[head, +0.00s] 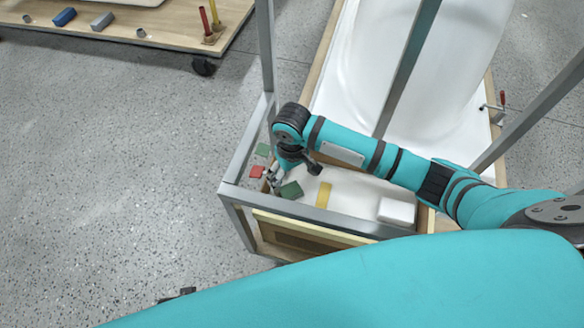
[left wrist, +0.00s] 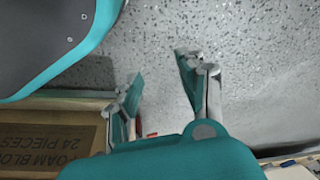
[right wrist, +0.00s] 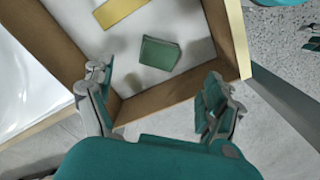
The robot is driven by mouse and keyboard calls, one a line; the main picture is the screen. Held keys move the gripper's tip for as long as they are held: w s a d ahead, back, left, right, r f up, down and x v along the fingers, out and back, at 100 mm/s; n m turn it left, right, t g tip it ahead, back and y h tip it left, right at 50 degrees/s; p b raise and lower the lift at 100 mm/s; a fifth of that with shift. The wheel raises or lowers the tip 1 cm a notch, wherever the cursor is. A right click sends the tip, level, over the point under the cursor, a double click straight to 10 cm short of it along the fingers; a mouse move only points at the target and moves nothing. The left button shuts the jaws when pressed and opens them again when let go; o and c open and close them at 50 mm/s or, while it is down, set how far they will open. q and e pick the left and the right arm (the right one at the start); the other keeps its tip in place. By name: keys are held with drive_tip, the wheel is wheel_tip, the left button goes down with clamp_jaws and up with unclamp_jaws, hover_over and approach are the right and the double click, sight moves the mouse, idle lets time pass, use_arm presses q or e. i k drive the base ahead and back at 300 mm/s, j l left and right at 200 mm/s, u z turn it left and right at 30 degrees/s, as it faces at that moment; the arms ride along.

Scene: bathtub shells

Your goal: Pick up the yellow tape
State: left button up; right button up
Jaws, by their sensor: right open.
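The yellow tape (head: 323,195) is a flat yellow strip on the white floor of the wooden-edged tray, right of my right gripper (head: 274,178) in the head view. Part of the tape (right wrist: 120,9) shows at the top edge of the right wrist view. My right gripper (right wrist: 156,80) is open and empty over the tray corner. A green block (right wrist: 160,53) lies beyond its fingertips, nearer than the tape. My left gripper (left wrist: 158,80) is open and empty over the grey floor, away from the tape.
A white block (head: 397,211) lies at the tray's right. A metal frame (head: 232,190) surrounds the tray and white tub shell (head: 365,60). A wheeled wooden cart (head: 180,28) stands at back left. Floor on the left is clear.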

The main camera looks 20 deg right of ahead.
sight(325, 189)
drive_tip(key=z, duration=0.9)
